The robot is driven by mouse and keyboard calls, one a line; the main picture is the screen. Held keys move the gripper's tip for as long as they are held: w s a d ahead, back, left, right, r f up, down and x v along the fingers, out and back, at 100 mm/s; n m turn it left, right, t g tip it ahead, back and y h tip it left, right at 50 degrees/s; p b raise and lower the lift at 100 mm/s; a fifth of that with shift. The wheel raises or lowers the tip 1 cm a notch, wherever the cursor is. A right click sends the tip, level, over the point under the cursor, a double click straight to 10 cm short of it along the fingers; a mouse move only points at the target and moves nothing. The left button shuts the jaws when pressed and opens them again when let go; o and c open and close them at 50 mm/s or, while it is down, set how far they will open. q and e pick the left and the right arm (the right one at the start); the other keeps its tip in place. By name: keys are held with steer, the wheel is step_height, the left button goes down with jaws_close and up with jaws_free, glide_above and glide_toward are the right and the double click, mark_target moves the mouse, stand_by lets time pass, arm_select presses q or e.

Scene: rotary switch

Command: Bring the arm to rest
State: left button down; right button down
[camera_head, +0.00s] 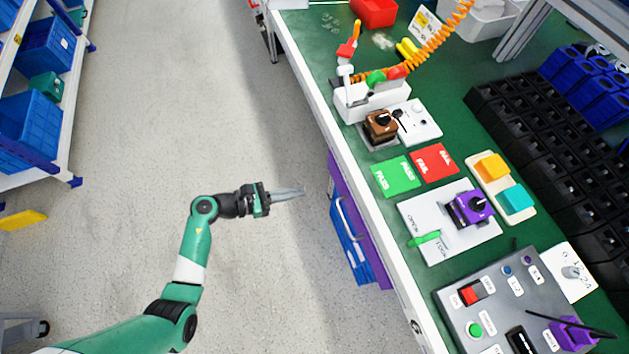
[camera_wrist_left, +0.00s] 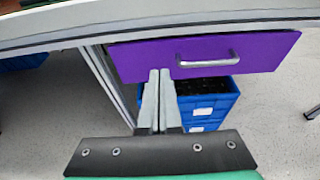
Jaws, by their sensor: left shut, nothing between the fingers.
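My left gripper (camera_head: 303,191) is over the floor in the aisle, to the left of the workbench and apart from it. It is shut and empty, with its fingers pointing toward the bench. In the left wrist view the closed fingers (camera_wrist_left: 160,78) point at a purple drawer front (camera_wrist_left: 230,52) under the bench top. My green left arm comes in from the bottom left. My right gripper is not in view.
The green workbench (camera_head: 452,155) carries red and green cards, yellow and teal blocks, black bins and a grey control panel (camera_head: 520,300). A blue crate (camera_head: 350,245) stands under the bench. A shelf with blue bins (camera_head: 28,125) is at the left.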

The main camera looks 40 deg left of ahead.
arm_select(q)
steer(key=shift+v, duration=1.2)
